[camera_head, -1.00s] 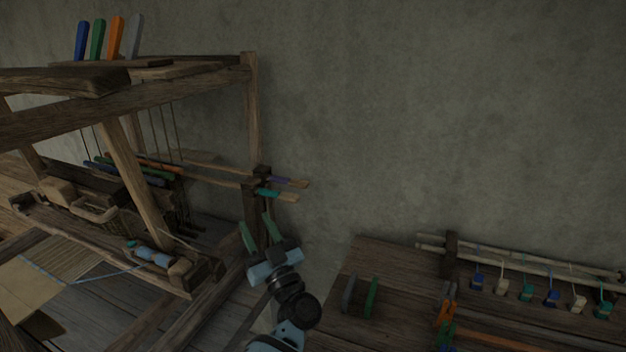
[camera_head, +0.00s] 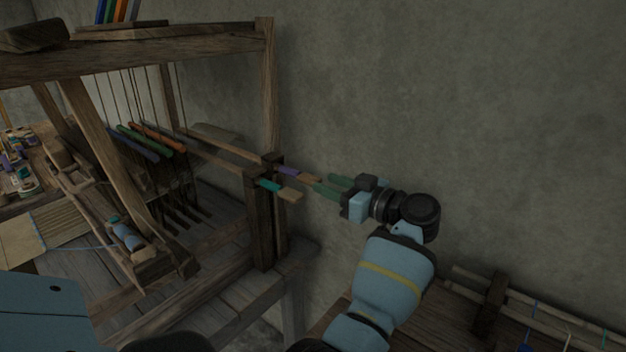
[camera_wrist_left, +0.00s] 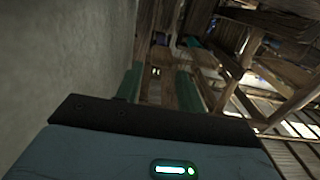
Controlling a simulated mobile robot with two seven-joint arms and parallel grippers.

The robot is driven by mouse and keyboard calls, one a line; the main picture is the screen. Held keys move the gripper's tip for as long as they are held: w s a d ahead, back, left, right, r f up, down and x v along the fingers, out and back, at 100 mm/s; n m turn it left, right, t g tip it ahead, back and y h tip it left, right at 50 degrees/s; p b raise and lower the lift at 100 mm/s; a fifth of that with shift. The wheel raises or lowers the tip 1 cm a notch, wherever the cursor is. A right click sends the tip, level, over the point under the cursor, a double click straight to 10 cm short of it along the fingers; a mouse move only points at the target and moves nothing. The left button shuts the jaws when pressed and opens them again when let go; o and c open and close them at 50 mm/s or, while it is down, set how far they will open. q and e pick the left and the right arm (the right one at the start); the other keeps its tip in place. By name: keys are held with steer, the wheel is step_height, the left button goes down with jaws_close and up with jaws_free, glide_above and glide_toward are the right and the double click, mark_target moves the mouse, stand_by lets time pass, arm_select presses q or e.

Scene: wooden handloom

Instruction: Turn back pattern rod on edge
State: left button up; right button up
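Two flat wooden pattern rods stick out to the right from the loom's side post. The back pattern rod (camera_head: 310,179) has a purple band, and the front one (camera_head: 289,195) has a teal band. Both look flat-lying, though the exact tilt is hard to tell. My left gripper (camera_head: 322,187) has green fingers pointing left, just beside the back rod's end. Its fingers are apart in the left wrist view (camera_wrist_left: 158,78), with wooden parts beyond them. I cannot tell whether the rod end is between them. My right gripper is not in view.
The loom's dark post (camera_head: 262,220) and upright (camera_head: 269,85) stand left of my gripper. The grey wall (camera_head: 450,100) is close behind. A table with a rack of pale rods (camera_head: 560,302) is at lower right. Coloured shafts (camera_head: 150,140) hang inside the loom.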

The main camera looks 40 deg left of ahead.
mark_target(300, 175)
arm_select(q)
steer(key=a, duration=0.5)
steer(key=s+a, duration=0.1)
steer(key=a, duration=0.2)
steer(key=shift+f, duration=0.15)
steer(key=shift+d, duration=0.1)
